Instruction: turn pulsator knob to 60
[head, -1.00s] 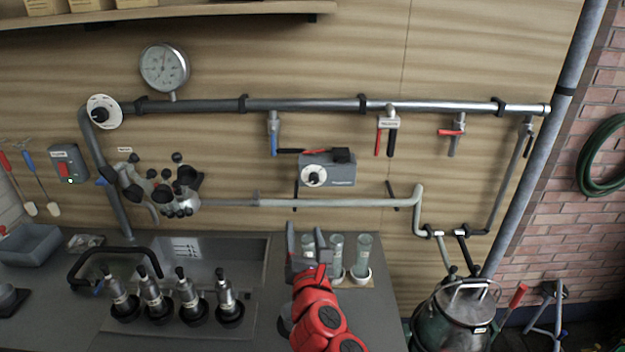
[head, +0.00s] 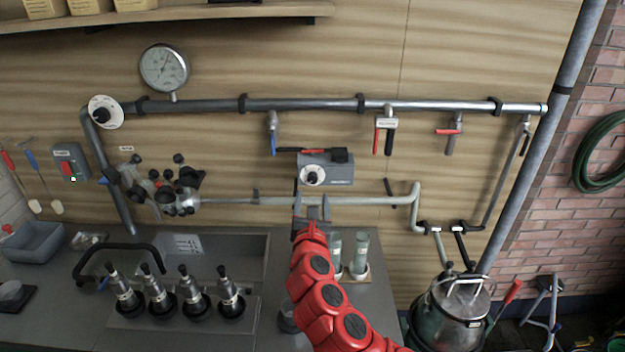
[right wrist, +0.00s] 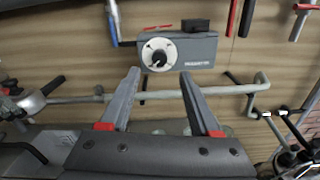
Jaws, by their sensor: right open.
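The pulsator is a grey box (head: 338,170) on the wooden wall below the long pipe. Its knob (head: 312,175) is a white dial with a black centre on the box's left part. In the right wrist view the knob (right wrist: 158,54) shows beyond my fingertips, its scale too small to read. My right gripper (head: 312,205) is open and empty, just below the box and apart from the knob. In the right wrist view its two fingers (right wrist: 160,74) are spread, with the knob ahead between and above them. My left gripper is not in view.
A lower pipe (head: 365,201) runs along the wall behind my right gripper. A red and black lever (head: 320,151) lies along the box's top. Glass cylinders (head: 359,252) stand below right on the counter. A milk can (head: 455,310) stands at lower right.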

